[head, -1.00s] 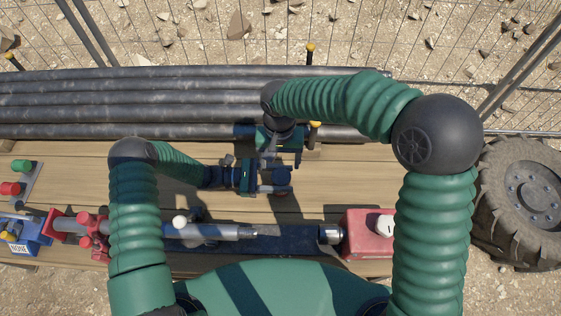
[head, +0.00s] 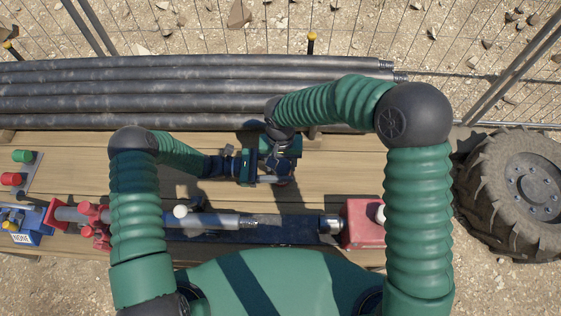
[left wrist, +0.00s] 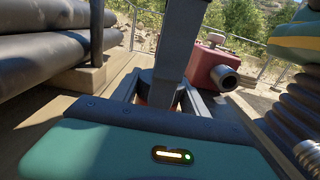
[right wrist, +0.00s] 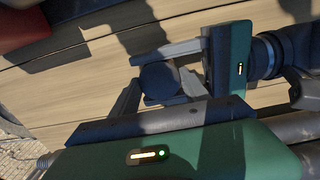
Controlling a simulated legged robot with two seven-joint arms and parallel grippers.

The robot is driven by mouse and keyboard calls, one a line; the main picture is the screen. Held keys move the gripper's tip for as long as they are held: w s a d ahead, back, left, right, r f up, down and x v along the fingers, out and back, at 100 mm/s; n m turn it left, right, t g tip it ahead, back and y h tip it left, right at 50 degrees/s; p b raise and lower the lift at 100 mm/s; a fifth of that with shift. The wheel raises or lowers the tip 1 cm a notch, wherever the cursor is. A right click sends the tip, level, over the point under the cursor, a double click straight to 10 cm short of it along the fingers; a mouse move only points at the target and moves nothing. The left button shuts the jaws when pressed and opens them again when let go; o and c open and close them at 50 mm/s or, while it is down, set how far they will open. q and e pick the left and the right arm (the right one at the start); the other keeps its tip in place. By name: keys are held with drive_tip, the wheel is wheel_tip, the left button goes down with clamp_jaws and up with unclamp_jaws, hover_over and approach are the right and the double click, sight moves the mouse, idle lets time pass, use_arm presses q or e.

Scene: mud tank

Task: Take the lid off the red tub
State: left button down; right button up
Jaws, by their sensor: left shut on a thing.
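The red tub shows as a small red patch (left wrist: 143,99) between my left fingers in the left wrist view. Its dark round lid (right wrist: 160,79) shows from above in the right wrist view. My left gripper (head: 270,167) is shut on the tub from the left side, one finger along each side. My right gripper (right wrist: 158,88) is above the tub, pointing down, its fingers apart on either side of the lid. Whether they touch the lid I cannot tell. In the head view my grippers hide most of the tub.
Grey pipes (head: 180,88) lie along the back of the wooden deck (head: 340,160). A red box with a white cap (head: 362,222) and a long grey cylinder (head: 215,220) lie in front. A tyre (head: 525,190) stands at right. Red and green buttons (head: 20,168) are at left.

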drive_tip(key=shift+a, duration=0.15)
drive_tip(key=c, duration=0.8)
use_arm(q)
drive_tip(key=shift+d, duration=0.1)
use_arm(e)
drive_tip(key=n, duration=0.3)
drive_tip(key=shift+a, duration=0.1)
drive_tip(key=shift+c, duration=0.2)
use_arm(q)
drive_tip(key=shift+s, duration=0.1)
use_arm(e)
drive_tip(key=o, duration=1.3)
drive_tip(key=shift+o, duration=1.2)
drive_tip(key=shift+r, duration=0.15)
